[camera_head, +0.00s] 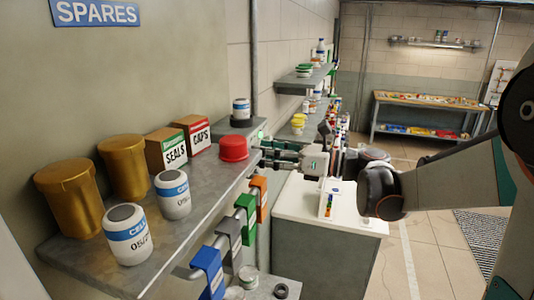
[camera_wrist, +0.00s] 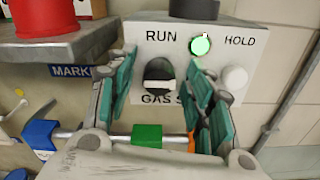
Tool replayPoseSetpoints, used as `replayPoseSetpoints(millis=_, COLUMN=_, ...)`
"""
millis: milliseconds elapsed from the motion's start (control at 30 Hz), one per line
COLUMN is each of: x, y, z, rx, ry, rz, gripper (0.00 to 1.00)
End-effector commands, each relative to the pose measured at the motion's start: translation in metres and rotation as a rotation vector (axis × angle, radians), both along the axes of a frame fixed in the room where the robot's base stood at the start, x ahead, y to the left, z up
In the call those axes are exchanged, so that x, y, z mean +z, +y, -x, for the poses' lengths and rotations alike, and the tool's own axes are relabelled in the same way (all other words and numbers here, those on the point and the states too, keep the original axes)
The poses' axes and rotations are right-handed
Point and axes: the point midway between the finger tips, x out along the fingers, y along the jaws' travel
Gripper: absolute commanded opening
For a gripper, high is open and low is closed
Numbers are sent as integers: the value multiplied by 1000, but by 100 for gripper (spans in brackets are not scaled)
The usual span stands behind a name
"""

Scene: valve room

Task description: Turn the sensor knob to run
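The sensor knob (camera_wrist: 158,72) is black with a white bar across it, on a grey panel (camera_wrist: 178,22) lettered RUN on the left and HOLD on the right. The bar lies about level; I cannot tell which end is its pointer. A green lamp (camera_wrist: 200,45) glows between the words, and a white round lamp or button (camera_wrist: 235,80) is unlit below HOLD. My gripper (camera_wrist: 163,78) is open, its teal fingers on either side of the knob with gaps showing. In the head view my gripper (camera_head: 272,151) reaches left past the shelf's end; the knob is hidden there.
A red tub (camera_head: 233,148) stands at the near shelf's (camera_head: 215,178) end, close left of my gripper; it also shows in the wrist view (camera_wrist: 43,15). Jars, canisters and boxes fill the shelf. Coloured tags hang on a rail below. A white cabinet (camera_head: 325,225) stands under my arm.

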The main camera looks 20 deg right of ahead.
Motion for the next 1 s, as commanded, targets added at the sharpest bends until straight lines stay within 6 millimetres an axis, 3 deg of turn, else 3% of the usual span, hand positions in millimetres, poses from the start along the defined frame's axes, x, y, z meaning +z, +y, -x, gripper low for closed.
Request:
replayPoseSetpoints(millis=33, x=0, y=0, z=0, rx=0, ry=0, rz=0, gripper=39)
replayPoseSetpoints(millis=200, x=0, y=0, z=0, rx=0, ry=0, rz=0, gripper=4)
replayPoseSetpoints(millis=667, x=0, y=0, z=0, rx=0, ry=-58, rz=42, gripper=4)
replayPoseSetpoints(millis=1000, x=-1, y=1, z=1, rx=0, ry=-272, rz=196, gripper=4)
